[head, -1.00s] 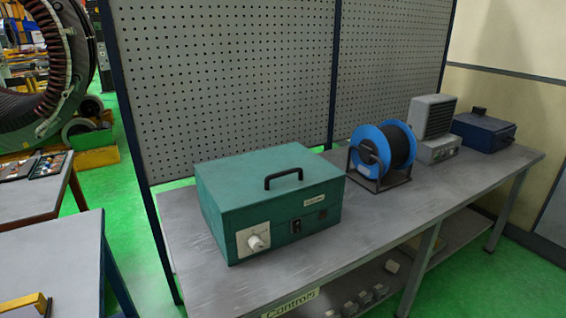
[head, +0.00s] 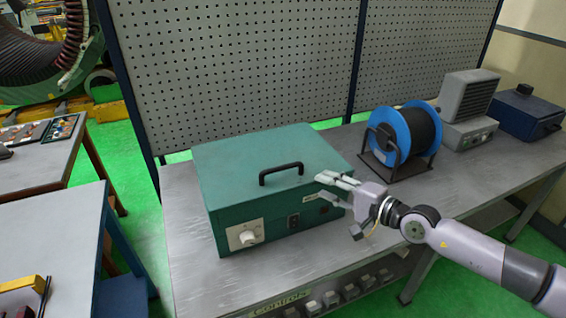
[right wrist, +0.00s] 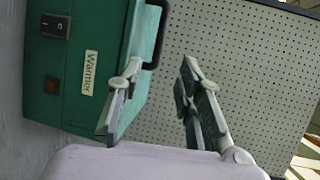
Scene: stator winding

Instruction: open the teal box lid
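The teal box (head: 270,222) stands on the grey workbench with its lid (head: 235,165) shut. A black handle (head: 281,171) sits on top of the lid. The front has a white dial, a black switch and a label. In the right wrist view the box (right wrist: 65,85) fills the left side, with a "Warmer" label, and its handle (right wrist: 158,35) shows at the top. My right gripper (head: 325,187) is in front of the box's right front corner, to the right of the handle. Its fingers (right wrist: 155,95) are spread and empty. My left gripper is not in view.
A blue cable reel (head: 403,140) and a grey device (head: 467,110) stand to the right on the workbench (head: 185,255). A dark blue box (head: 530,112) is at the far right. A perforated panel (head: 240,60) rises behind the bench.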

